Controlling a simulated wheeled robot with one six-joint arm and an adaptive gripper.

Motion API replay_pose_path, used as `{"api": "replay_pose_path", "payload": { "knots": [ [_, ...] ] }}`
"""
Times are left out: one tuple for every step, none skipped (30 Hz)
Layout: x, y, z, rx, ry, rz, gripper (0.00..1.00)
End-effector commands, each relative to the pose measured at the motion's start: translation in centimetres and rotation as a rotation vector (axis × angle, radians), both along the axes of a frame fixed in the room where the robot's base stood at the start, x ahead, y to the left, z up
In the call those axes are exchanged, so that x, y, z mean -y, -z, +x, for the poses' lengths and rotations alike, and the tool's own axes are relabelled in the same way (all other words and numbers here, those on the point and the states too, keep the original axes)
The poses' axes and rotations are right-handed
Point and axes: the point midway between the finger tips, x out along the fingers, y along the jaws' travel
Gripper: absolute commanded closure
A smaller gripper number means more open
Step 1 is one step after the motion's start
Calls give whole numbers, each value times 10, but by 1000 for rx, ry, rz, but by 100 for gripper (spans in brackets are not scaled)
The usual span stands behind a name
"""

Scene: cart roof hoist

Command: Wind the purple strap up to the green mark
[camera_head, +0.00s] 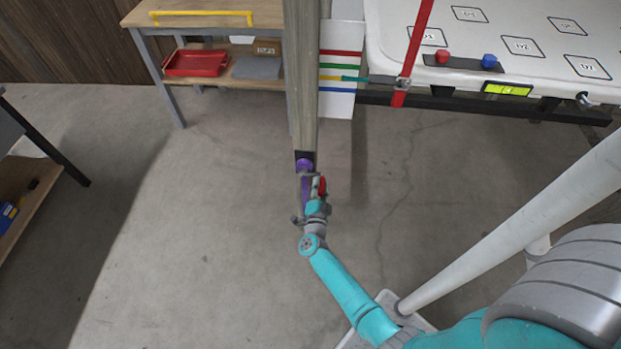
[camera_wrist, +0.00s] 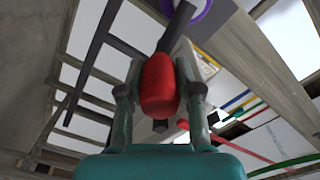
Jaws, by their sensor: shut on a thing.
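A winch with a purple strap (camera_head: 304,164) on its drum is fixed to the wooden post (camera_head: 304,80); a purple ring also shows at the top of the wrist view (camera_wrist: 200,8). My gripper (camera_head: 314,190) is shut on the red crank handle (camera_wrist: 158,85), which sits between both fingers. A white board (camera_head: 340,104) beside the post carries red, green, yellow and blue stripes. The green mark (camera_head: 332,66) is second from the top. A teal pointer (camera_head: 356,79) from the cart side has its tip near the yellow stripe, below the green one.
The white roof panel (camera_head: 480,30) is at upper right, with a red strap (camera_head: 414,50) at its corner and a yellow-green level (camera_head: 507,89) on its edge. A workbench (camera_head: 215,12) with a red tray (camera_head: 195,63) stands behind. Concrete floor is clear left of the post.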

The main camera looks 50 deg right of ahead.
Motion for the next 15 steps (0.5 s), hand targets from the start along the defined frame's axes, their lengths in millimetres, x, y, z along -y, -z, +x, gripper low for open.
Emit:
{"api": "replay_pose_path", "payload": {
  "knots": [
    [-3,-10,6,5,-9,-2,94],
    [-4,-13,7,6,-9,0,94],
    [-5,-18,8,5,-10,-2,94],
    [-6,-21,9,5,-10,0,94],
    [-7,-23,10,3,-11,-1,94],
    [-7,-26,10,3,-11,-1,94],
    [-8,-27,11,3,-12,-1,94],
    [-8,-28,11,2,-11,0,94],
    [-8,-28,11,2,-11,0,94],
    [-8,-28,11,1,-11,1,94],
    [-8,-28,11,1,-11,1,94],
    [-8,-28,11,1,-11,0,94],
    [-8,-27,11,1,-11,0,94],
    [-8,-27,11,1,-11,0,94],
    [-8,-27,11,1,-11,0,94]
  ]
}}
